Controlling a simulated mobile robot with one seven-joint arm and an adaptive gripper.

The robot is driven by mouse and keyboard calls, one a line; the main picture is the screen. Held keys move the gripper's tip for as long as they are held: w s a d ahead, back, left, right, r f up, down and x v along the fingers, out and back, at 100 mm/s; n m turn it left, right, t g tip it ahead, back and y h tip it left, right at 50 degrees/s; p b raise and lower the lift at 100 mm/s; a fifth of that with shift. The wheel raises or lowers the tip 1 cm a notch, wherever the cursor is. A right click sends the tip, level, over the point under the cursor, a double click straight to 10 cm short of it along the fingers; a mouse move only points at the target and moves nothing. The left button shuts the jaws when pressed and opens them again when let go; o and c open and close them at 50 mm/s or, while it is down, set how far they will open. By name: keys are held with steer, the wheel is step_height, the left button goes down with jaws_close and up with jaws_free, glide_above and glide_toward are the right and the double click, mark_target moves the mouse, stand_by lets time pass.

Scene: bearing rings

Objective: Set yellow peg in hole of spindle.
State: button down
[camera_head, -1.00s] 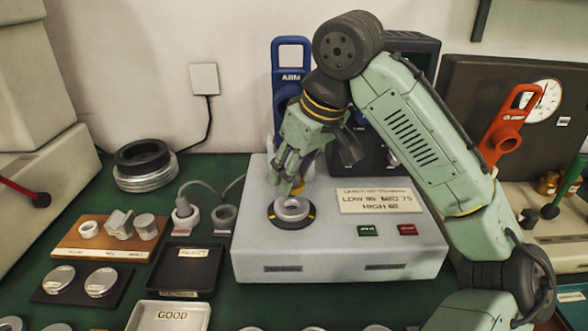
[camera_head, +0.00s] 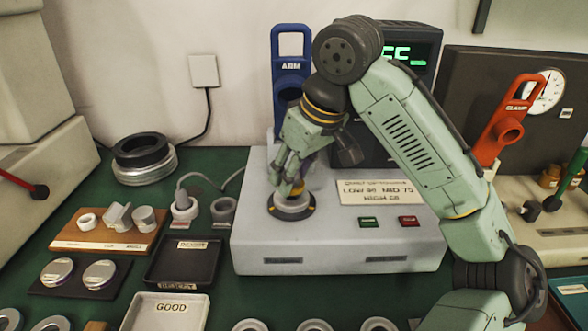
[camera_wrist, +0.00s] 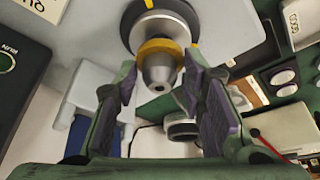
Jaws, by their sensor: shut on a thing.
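The yellow peg (camera_wrist: 160,47) has a yellow collar and a grey tapered end that faces the wrist camera. In the head view it shows as a small yellow patch (camera_head: 297,188) low between my fingers. My gripper (camera_head: 290,187) is shut on the peg, directly over the spindle (camera_head: 276,211). A light metal ring (camera_head: 293,207) sits around the spindle on its dark, yellow-marked base. In the wrist view the ring (camera_wrist: 160,26) lies right behind the peg. The peg's far end and the hole are hidden, so I cannot tell how deep it sits.
The grey tester box (camera_head: 330,258) carries a label plate, a green button (camera_head: 369,222) and a red button (camera_head: 408,221). A blue arm-marked stand (camera_head: 291,80) and a dark display (camera_head: 424,53) stand behind. Trays, including one marked GOOD (camera_head: 168,311), lie left and front.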

steer(key=shift+f+b, duration=0.35)
steer(key=shift+f, duration=0.4)
steer(key=c, duration=1)
jaws_free()
steer(key=shift+o, duration=0.2)
